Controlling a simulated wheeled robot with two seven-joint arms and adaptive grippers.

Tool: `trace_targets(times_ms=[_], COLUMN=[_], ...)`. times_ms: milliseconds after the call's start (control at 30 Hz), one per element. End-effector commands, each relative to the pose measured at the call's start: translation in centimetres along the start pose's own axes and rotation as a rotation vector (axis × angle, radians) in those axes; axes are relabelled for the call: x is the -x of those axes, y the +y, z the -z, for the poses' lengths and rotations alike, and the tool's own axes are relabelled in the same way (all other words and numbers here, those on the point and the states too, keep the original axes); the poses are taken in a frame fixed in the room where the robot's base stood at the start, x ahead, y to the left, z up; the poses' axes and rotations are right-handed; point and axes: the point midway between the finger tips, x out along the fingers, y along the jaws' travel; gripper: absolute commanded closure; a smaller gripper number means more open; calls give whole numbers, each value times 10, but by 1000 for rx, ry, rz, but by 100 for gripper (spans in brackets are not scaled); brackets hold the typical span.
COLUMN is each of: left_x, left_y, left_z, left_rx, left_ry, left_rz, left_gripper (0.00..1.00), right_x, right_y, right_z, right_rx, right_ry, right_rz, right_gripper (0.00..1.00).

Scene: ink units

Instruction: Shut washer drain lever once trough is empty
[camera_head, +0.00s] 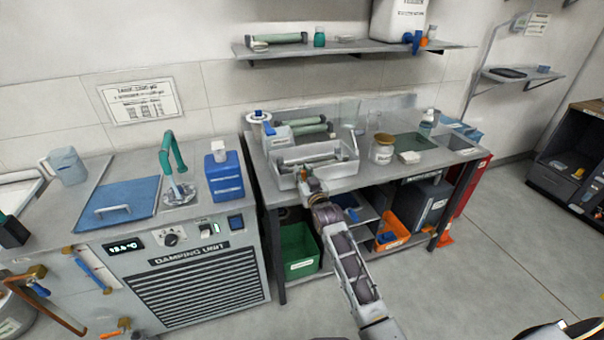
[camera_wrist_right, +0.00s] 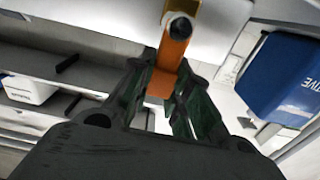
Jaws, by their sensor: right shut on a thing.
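The washer trough (camera_head: 287,182) is a grey metal basin on the bench, with a pale roller (camera_head: 312,161) lying in it. I cannot tell whether liquid remains inside. My right gripper (camera_head: 309,186) is at the trough's front wall. In the right wrist view, my right gripper (camera_wrist_right: 170,88) is shut on an orange lever (camera_wrist_right: 176,50) with a dark round end. The lever's lower part is between the fingers. In the head view the lever is mostly hidden by the gripper. My left gripper is not in view.
A blue container (camera_head: 226,181) stands left of the trough on the damping unit (camera_head: 200,262). A jar (camera_head: 382,150) stands right of the trough. Below the bench are a green bin (camera_head: 299,250) and an orange crate (camera_head: 392,232).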

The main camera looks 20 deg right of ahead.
Motion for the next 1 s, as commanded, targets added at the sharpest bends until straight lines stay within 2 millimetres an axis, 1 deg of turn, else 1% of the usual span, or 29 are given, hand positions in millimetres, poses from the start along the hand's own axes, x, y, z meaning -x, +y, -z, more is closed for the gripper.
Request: trace_targets(times_ms=[167,200,333,367,767,1000], left_x=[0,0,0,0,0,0], left_y=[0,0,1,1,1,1], left_z=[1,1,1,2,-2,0], left_rx=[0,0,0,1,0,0], left_ry=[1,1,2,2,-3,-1], left_rz=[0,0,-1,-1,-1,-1], left_gripper=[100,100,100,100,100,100], right_x=[0,0,0,0,1,11], right_y=[0,0,0,0,0,0], right_z=[0,0,0,0,0,-1], right_rx=[-3,-3,-2,-2,0,0], right_ry=[0,0,0,0,0,0], right_rz=[0,0,0,0,0,0], right_gripper=[100,78,61,59,59,59])
